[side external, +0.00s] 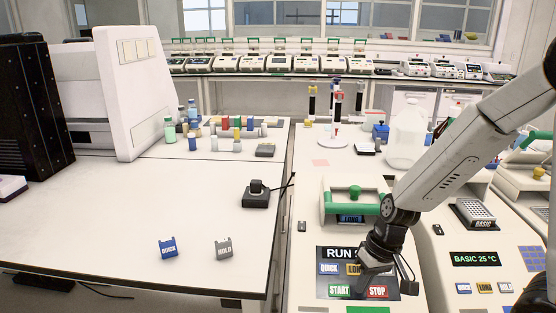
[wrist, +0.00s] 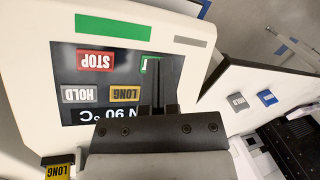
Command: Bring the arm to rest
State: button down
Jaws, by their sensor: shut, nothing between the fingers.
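My gripper (side external: 364,284) is shut and empty, pointing down over the control panel (side external: 325,254) of the thermal cycler in front of me. In the wrist view my closed fingers (wrist: 158,62) reach over the panel and partly cover the green START key (wrist: 149,66). START (side external: 339,291) and the red STOP key (side external: 377,292) show in the side view, with the blue QUICK key (side external: 329,269) above. The grey HOLD key (wrist: 82,94) and yellow LONG key (wrist: 125,93) show in the wrist view. I cannot tell whether the fingertips touch the panel.
A blue QUICK tag (side external: 168,248) and a grey HOLD tag (side external: 223,249) stand on the white bench at left. A black device (side external: 256,196) with a cable sits behind them. The cycler's green handle (side external: 352,199) is just behind the panel. Another cycler (side external: 475,258) stands at right.

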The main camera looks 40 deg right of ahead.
jog(key=shift+d+r+n+t+h, duration=0.3)
jog(key=shift+r+n+h, duration=0.3)
jog(key=shift+n, duration=0.35)
jog(key=shift+d+r+n+t+h, duration=0.15)
jog(key=shift+r+n+t+h, duration=0.2)
jog(key=shift+n+h, duration=0.5)
